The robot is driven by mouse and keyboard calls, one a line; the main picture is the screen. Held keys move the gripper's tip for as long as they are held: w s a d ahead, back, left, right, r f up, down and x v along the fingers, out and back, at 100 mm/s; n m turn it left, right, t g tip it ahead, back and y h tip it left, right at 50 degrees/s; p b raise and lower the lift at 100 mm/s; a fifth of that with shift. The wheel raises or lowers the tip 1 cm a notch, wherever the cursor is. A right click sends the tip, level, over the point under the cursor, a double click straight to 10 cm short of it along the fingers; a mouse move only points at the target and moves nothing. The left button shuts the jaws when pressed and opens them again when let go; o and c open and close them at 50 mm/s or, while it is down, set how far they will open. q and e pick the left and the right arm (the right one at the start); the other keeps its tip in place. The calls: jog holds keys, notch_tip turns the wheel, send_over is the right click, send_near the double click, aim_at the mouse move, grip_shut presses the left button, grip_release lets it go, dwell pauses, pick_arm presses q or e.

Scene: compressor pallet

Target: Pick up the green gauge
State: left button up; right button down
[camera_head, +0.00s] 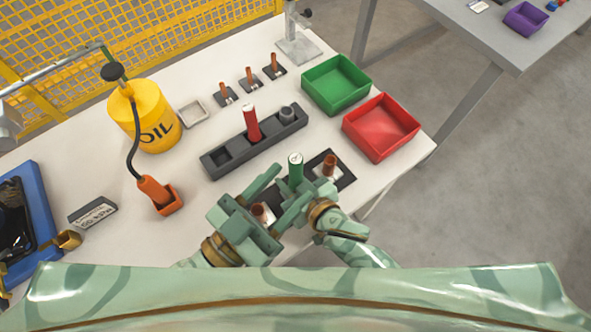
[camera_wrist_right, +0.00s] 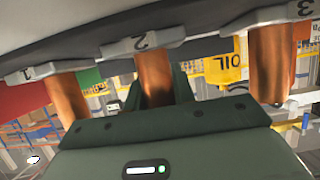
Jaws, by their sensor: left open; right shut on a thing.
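The green gauge (camera_head: 296,170) stands upright over the middle of the near dark mat, its white dial facing up. My right gripper (camera_head: 297,184) reaches in from the lower right and is shut on the gauge, though its fingers are mostly hidden in the head view. In the right wrist view its dark fingers (camera_wrist_right: 166,92) flank the middle copper pipe (camera_wrist_right: 153,72); I cannot make out the gauge there. My left gripper (camera_head: 278,190) is open close beside it, one finger reaching toward the gauge's left side.
Copper pipes (camera_head: 330,165) stand on the near mat on either side. Behind are a grey slotted holder (camera_head: 225,157) with a red gauge (camera_head: 251,122), a red bin (camera_head: 381,128), a green bin (camera_head: 337,83) and a yellow oil drum (camera_head: 150,115). Both grippers crowd the same small area.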

aim_at(292, 165)
pick_arm(q)
jog(key=s+a+f+n+y, duration=0.1)
jog(key=a+f+n+y, duration=0.1)
jog(key=a+f+y, duration=0.2)
jog(key=shift+t+y, duration=0.4)
jog(key=shift+f+x, duration=0.2)
jog(key=shift+x, duration=1.7)
jog(key=shift+f+x, duration=0.2)
jog(key=shift+x, duration=1.65)
jog(key=shift+f+x, duration=0.2)
jog(key=shift+x, duration=1.7)
jog(key=shift+s+d, duration=0.15)
grip_shut()
